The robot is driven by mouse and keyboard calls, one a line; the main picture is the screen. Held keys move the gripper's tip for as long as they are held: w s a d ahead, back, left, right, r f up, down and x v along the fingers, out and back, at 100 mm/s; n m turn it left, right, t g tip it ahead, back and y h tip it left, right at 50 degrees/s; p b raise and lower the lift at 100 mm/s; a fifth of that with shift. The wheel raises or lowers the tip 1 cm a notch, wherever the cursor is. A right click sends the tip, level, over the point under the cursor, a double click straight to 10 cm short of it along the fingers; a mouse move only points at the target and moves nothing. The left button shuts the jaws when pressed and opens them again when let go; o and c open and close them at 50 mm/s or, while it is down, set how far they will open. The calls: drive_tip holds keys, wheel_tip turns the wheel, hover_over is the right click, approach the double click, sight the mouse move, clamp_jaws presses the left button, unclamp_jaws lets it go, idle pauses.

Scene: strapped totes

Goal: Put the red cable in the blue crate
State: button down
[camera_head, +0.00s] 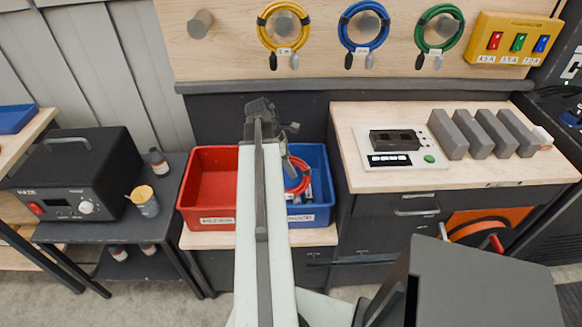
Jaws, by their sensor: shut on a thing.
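The red cable (304,176) is a coil that shows just right of my arm, over or inside the blue crate (319,158); I cannot tell whether it touches the crate floor. Dark and pale ends show at its lower right. The blue crate is open at the top, with a white label on its front. My gripper (282,130) is at the far end of my arm, near the back of the blue crate. It is shut on the red cable, but its fingertips and grip are mostly hidden by my arm.
An empty red crate (191,214) stands left of the blue one. Yellow (263,37), blue (345,37) and green (422,36) cables hang on the back board; its left peg (200,24) is empty. A bench (455,178) with grey blocks stands right.

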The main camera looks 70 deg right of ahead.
drive_tip(key=shift+f+b, duration=2.25)
idle(0.3)
drive_tip(key=c, duration=1)
unclamp_jaws()
drive_tip(key=shift+r, duration=0.1)
drive_tip(key=p+v, duration=0.7)
drive_tip(key=v, duration=0.1)
